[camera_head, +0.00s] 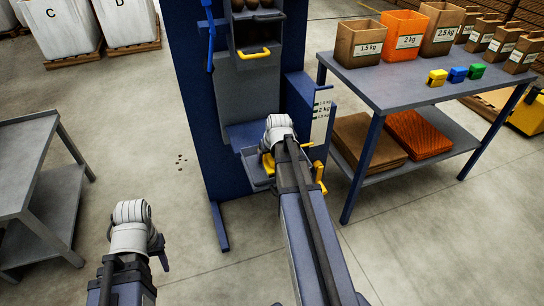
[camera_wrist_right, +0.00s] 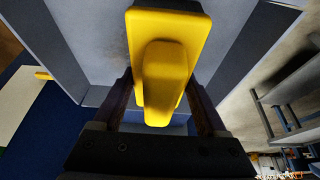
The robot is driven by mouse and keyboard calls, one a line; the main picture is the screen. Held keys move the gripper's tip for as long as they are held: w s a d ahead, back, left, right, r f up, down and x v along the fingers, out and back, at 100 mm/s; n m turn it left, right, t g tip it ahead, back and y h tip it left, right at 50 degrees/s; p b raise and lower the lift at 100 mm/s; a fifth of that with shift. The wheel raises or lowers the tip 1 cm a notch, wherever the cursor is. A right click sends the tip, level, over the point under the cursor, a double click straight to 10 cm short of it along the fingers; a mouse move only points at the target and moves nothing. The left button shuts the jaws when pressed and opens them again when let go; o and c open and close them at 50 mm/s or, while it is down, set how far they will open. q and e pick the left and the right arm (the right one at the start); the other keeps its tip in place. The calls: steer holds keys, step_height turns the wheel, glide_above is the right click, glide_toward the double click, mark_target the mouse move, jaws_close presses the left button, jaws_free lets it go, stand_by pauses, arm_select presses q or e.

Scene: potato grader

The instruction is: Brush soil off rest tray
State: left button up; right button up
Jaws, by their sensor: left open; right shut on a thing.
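My right gripper (camera_wrist_right: 160,92) is shut on a yellow brush (camera_wrist_right: 165,70), with a dark finger on each side of its raised grip. The brush is over the grey rest tray (camera_wrist_right: 85,35); its bristles are hidden, so I cannot tell whether they touch. A faint dark smudge, perhaps soil, shows on the tray left of the brush. In the head view the tray (camera_head: 255,178) sits low on the front of the blue grader (camera_head: 195,95), and my right wrist hides most of the brush and fingers. My left gripper (camera_head: 160,252) is open and empty over the floor at lower left.
A grey table (camera_head: 395,80) at right holds bins, small bags and yellow, blue and green blocks, with stacked sacks on its lower shelf. A grey cart (camera_head: 30,165) stands at left. Large white bags (camera_head: 65,28) are behind.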

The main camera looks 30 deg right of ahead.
mark_target(259, 166)
steer(key=shift+w+a, duration=0.25)
steer(key=shift+a, duration=0.7)
steer(key=shift+w+a, duration=0.2)
steer(key=shift+a, duration=0.75)
steer(key=shift+w, duration=0.2)
steer(key=shift+d, duration=0.15)
steer(key=shift+s+d, duration=0.25)
steer(key=shift+d, duration=0.65)
steer(key=shift+s+d, duration=0.2)
steer(key=shift+d, duration=0.7)
steer(key=shift+d, duration=0.1)
steer(key=shift+s+d, duration=0.25)
steer(key=shift+d, duration=0.65)
steer(key=shift+s+d, duration=0.25)
steer(key=shift+d, duration=0.6)
steer(key=shift+d, duration=0.1)
